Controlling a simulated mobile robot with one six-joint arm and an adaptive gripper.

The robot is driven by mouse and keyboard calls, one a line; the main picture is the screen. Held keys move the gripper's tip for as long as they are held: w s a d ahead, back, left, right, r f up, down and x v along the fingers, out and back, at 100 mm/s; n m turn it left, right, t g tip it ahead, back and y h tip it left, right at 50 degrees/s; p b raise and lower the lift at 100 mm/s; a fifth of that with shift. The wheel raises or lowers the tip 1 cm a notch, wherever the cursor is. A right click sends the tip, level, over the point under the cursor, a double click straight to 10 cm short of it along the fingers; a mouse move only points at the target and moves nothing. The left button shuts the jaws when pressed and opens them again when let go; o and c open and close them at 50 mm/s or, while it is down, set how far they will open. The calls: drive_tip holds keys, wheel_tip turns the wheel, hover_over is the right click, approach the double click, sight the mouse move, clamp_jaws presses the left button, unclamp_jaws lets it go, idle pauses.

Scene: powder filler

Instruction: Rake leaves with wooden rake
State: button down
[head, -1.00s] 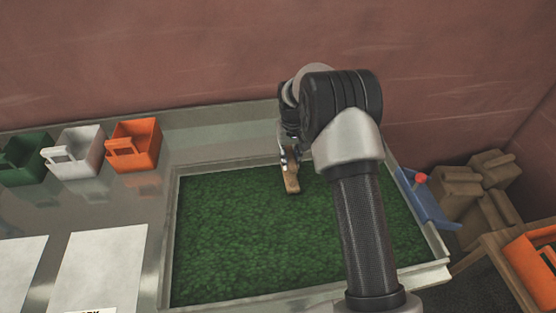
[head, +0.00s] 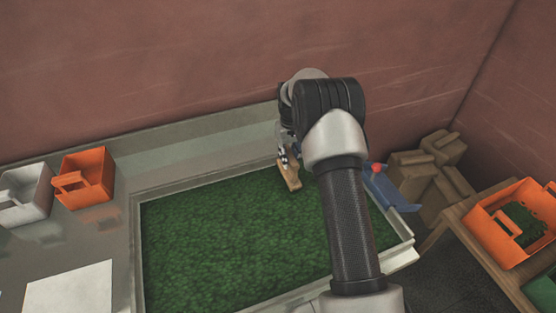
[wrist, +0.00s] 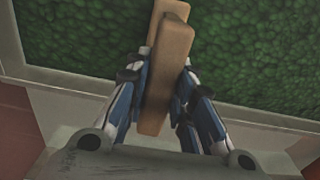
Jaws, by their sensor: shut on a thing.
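Green leaves (head: 220,235) fill a shallow metal tray (head: 137,250) in the head view; they also show at the top of the wrist view (wrist: 240,50). My gripper (head: 287,162) is over the far part of the tray. It is shut on the wooden rake (head: 290,178). In the wrist view the two fingers (wrist: 165,95) close on either side of the rake's wooden piece (wrist: 167,70), which reaches out over the leaves. I cannot tell whether the rake touches the leaves. My arm hides part of the tray's right side.
An orange scoop bin (head: 88,178) and a white one (head: 25,192) stand left of the tray, near a white sheet (head: 70,290). A blue item with a red knob (head: 377,168) is at the tray's right edge. Brown sacks (head: 425,165) and an orange bin with leaves (head: 510,215) are at right.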

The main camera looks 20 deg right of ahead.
drive_tip(key=d, duration=2)
wheel_tip(320, 180, up, 7)
drive_tip(key=p, duration=0.5)
drive_tip(key=shift+f+p, duration=0.2)
drive_tip(key=shift+p, duration=0.2)
